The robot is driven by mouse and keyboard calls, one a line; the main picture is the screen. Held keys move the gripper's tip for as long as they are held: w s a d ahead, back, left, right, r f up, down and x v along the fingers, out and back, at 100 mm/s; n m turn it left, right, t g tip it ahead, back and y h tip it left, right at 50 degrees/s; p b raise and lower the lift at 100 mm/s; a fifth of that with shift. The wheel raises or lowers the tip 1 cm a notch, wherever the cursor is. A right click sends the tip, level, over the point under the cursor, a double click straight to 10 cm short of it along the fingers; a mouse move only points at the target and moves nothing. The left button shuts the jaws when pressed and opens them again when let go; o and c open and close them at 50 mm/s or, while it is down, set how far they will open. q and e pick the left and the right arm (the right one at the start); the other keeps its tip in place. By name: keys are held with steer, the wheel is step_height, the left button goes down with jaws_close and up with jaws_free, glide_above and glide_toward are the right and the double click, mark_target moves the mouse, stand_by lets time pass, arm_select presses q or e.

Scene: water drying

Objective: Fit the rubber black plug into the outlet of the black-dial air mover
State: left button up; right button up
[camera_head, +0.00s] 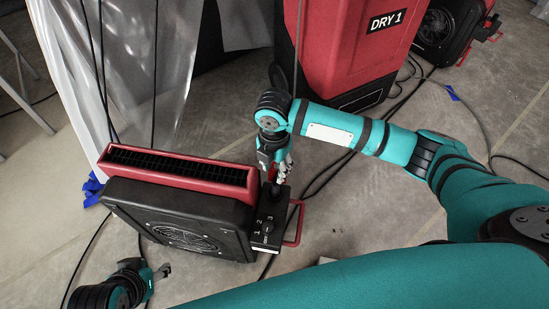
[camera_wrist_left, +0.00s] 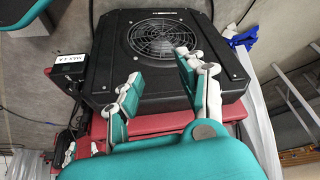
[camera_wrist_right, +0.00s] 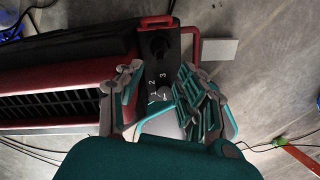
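The red and black air mover (camera_head: 180,195) lies on the floor with its round grille in view. Its end carries a black control panel (camera_head: 266,243) with white numerals; in the right wrist view the panel (camera_wrist_right: 172,72) shows a dark round part (camera_wrist_right: 160,46) and a small grey knob. I cannot tell which part is the outlet or whether a plug sits there. My right gripper (camera_head: 284,172) is just above the panel, fingers apart (camera_wrist_right: 158,78), with nothing clearly held. My left gripper (camera_head: 162,272) is open and empty before the grille side (camera_wrist_left: 165,75). No loose plug is identifiable.
A tall red machine labelled DRY 1 (camera_head: 355,45) stands behind. Another red and black machine (camera_head: 447,28) is at the upper right. Dark cables (camera_head: 350,155) cross the grey floor. Clear plastic sheeting (camera_head: 130,65) hangs at the left; a ladder (camera_wrist_left: 295,90) shows in the left wrist view.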

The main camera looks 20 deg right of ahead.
arm_select(q)
steer(key=shift+s+a+f+g, duration=0.1)
steer(key=shift+s+a+g, duration=0.2)
steer(key=shift+s, duration=0.45)
steer(key=shift+s+a+f+g, duration=0.1)
steer(key=shift+s+g, duration=0.3)
steer(key=shift+s, duration=0.3)
arm_select(e)
steer(key=shift+r, duration=1.15)
